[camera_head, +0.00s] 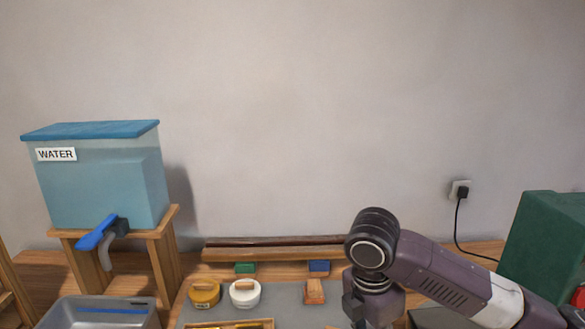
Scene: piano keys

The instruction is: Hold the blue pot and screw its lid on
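No blue pot can be made out for certain. A small blue piece (319,267) sits at the foot of the wooden rail, above an orange-brown piece. My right gripper (368,310) points down at the bottom edge, right of the orange-brown piece. Its fingertips and anything between them are cut off or hidden. My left gripper is not in view.
A water tank (100,180) with a blue tap stands on a wooden stand at left, above a grey basin (102,312). A wooden rail (275,250) runs along the back. A green box (545,250) stands at right.

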